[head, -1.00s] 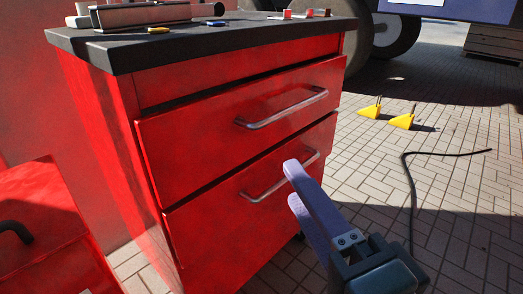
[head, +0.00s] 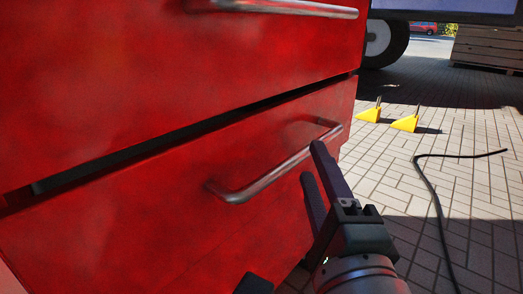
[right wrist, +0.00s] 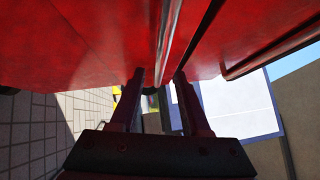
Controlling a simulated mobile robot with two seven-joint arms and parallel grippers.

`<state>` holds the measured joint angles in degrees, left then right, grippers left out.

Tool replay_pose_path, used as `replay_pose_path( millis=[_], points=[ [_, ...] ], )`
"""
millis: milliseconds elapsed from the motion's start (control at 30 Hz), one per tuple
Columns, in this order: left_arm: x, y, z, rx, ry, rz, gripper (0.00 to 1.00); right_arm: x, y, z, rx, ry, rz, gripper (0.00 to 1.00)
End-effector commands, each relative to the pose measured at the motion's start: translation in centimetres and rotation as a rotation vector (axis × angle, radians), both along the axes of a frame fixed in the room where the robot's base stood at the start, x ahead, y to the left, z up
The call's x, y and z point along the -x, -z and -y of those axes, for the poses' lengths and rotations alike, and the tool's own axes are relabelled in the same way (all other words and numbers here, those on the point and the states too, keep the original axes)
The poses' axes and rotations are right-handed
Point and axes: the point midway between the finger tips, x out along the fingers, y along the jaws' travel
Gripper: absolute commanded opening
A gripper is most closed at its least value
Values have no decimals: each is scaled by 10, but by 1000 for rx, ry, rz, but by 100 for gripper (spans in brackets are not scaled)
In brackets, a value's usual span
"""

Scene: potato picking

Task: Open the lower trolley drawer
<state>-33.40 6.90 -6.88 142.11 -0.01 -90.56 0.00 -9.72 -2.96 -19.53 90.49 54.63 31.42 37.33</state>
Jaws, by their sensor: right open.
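The red trolley's lower drawer (head: 130,220) fills the lower left of the head view. A narrow dark gap runs along its top edge, and it looks shut. Its grey bar handle (head: 262,182) slants up to the right. My right gripper (head: 314,160) is open at the right part of this handle, with one finger overlapping the bar in the picture. In the right wrist view the two fingertips (right wrist: 158,76) point at the red front, and the handle (right wrist: 180,36) runs down toward the space between them. Contact cannot be told.
The upper drawer (head: 150,70) with its own handle (head: 275,8) is above. Yellow wedges (head: 405,123) and a black cable (head: 430,185) lie on the paving at the right. A wheel (head: 383,40) stands behind. The paving right of the trolley is largely free.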

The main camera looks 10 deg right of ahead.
Motion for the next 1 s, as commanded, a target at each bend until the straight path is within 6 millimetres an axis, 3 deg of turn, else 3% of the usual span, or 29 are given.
replay_pose_path(
  millis=[233,600,1000],
  points=[
    [0,13,0,0,0,1,50,-37,-4,5,1,0,1,47],
    [-1,13,0,0,0,2,50,-45,-6,6,1,-1,-1,47],
    [-1,13,0,0,0,3,50,-44,-6,6,2,-1,-1,3]
  ],
)
